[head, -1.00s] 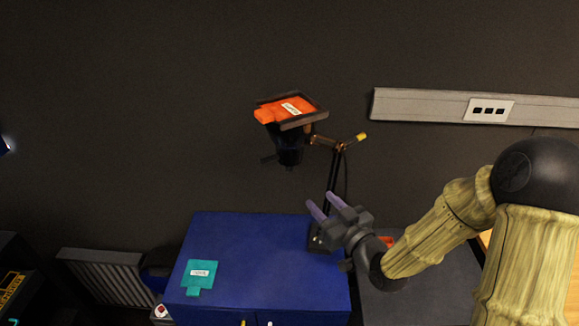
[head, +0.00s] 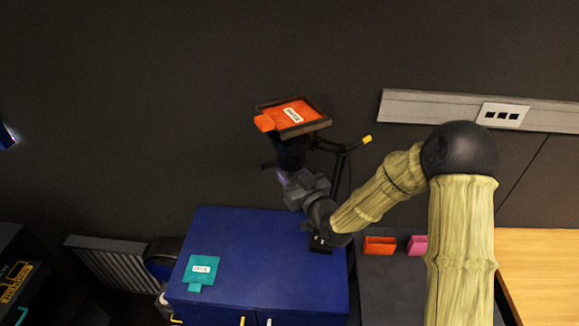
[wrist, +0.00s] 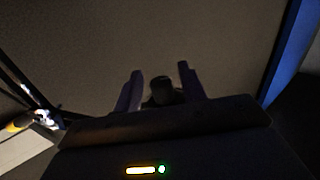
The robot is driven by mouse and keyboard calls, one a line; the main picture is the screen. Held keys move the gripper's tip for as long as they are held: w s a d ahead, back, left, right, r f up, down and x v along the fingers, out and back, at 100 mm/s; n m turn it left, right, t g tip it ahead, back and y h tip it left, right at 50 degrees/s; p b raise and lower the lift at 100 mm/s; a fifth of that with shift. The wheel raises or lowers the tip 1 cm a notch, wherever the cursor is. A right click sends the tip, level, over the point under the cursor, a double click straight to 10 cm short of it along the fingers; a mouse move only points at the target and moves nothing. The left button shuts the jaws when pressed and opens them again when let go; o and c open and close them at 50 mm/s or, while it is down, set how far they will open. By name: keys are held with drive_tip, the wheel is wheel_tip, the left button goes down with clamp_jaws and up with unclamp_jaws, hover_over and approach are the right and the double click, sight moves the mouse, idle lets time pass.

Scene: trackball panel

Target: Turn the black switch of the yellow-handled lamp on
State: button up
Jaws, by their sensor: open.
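The black desk lamp stands on the blue cabinet, with its dark head (head: 290,152) raised and a yellow handle (head: 367,139) at its right. In the wrist view a yellow-tipped piece (wrist: 20,122) shows at the left edge. My gripper (head: 283,176) is just below the lamp head, with its fingers pointing up toward it. In the wrist view the two fingers of my gripper (wrist: 160,70) are apart. A small dark rounded piece (wrist: 162,90) shows between them, probably the black switch; I cannot tell whether the fingers touch it. The fingertips are partly lost against the dark lamp in the head view.
A teal labelled card (head: 201,270) lies on the blue cabinet (head: 265,255). Orange (head: 380,245) and pink (head: 417,244) items are on the dark surface at right. A socket strip (head: 440,105) runs along the wall.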

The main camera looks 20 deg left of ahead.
drive_tip(key=shift+r, duration=0.1)
clamp_jaws()
